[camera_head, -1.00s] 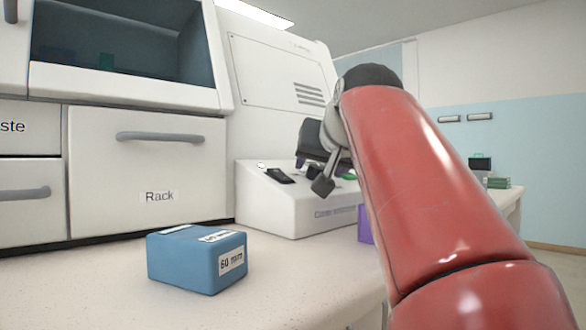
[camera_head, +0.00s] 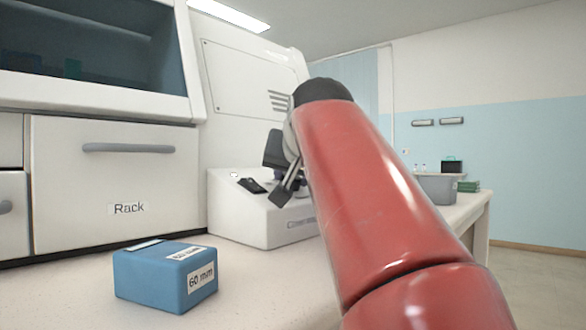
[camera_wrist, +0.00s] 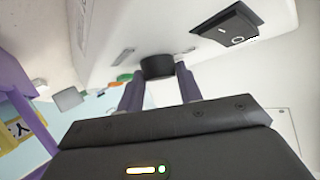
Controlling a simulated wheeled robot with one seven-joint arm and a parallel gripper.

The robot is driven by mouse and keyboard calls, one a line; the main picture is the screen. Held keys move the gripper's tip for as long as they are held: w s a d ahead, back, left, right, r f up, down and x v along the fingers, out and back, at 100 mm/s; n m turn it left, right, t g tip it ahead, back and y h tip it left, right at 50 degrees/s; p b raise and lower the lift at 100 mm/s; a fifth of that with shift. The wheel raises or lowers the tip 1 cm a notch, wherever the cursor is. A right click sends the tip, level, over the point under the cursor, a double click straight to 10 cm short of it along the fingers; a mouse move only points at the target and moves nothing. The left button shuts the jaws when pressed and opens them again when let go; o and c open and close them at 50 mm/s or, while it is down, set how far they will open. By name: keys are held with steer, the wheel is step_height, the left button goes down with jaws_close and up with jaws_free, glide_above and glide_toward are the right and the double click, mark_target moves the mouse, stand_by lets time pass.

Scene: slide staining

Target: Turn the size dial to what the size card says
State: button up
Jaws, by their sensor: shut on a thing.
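The dial (camera_wrist: 157,66) is a dark round knob on the white front of the machine, seen in the wrist view. My gripper (camera_wrist: 160,84) has its purple fingers on either side of the knob and is shut on it. Any pointer or marks on the dial are hidden or too small to read. In the head view the low white machine (camera_head: 262,222) stands partly behind my arm, which hides the dial and fingertips. A blue box (camera_head: 148,280) on the counter bears a "60 mm" label (camera_head: 200,277). I cannot make out a separate size card.
A black switch (camera_wrist: 228,24) sits on the machine. The "Rack" drawer (camera_head: 115,185) is shut at the left. A grey bin (camera_head: 438,189) stands farther right on the counter. Purple posts and a yellow sign (camera_wrist: 14,132) show at the wrist view's left edge.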

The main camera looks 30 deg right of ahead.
steer(key=shift+m+g+h+p, duration=0.6)
steer(key=shift+m+h+p, duration=0.1)
steer(key=shift+m, duration=0.4)
steer(key=o, duration=1)
steer(key=shift+c, duration=0.2)
steer(key=v, duration=0.8)
steer(key=shift+p, duration=0.3)
steer(key=shift+w+a+f, duration=0.1)
